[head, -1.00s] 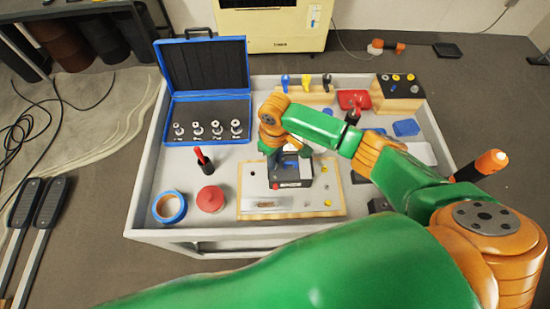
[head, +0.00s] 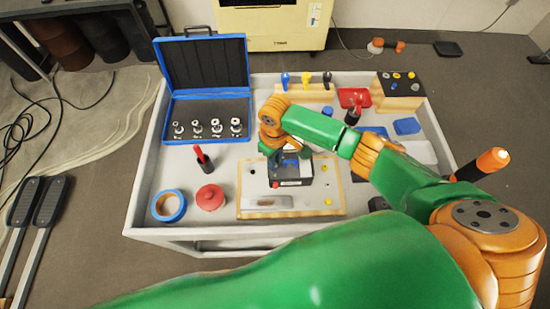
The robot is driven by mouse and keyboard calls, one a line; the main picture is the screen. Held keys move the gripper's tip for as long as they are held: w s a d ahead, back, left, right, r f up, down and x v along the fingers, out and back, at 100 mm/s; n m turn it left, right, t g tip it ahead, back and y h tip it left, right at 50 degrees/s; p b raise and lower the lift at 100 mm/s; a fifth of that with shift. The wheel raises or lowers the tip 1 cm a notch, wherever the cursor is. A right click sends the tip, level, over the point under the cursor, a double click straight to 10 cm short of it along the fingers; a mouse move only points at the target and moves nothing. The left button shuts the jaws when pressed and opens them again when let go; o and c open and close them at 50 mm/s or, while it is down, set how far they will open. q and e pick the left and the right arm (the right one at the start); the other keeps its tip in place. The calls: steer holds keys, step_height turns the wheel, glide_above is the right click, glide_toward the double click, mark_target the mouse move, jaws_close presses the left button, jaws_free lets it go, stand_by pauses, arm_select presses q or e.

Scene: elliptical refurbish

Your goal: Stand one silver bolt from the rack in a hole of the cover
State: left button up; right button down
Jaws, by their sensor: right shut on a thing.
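My right gripper (head: 290,157) points down over a black box (head: 292,172) with a white label, which stands on the wooden board (head: 328,192). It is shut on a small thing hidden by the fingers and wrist. A grey metal plate with a slot (head: 268,202) lies at the front of the board. I cannot tell which of these is the cover, and its holes are not clear. The rack (head: 405,90) at the back right is a wooden block with a dark top, holding several small silver and yellow bolts. My left gripper is out of view.
A blue case (head: 205,105) with several silver fittings lies open at the back left. A red tray (head: 354,98) and blue block (head: 406,126) lie right.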

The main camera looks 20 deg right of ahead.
steer(key=c, duration=0.7)
jaws_free()
steer(key=shift+c, duration=0.2)
step_height(320, 180, up, 7)
steer(key=shift+r+b, duration=0.1)
steer(key=shift+b, duration=0.2)
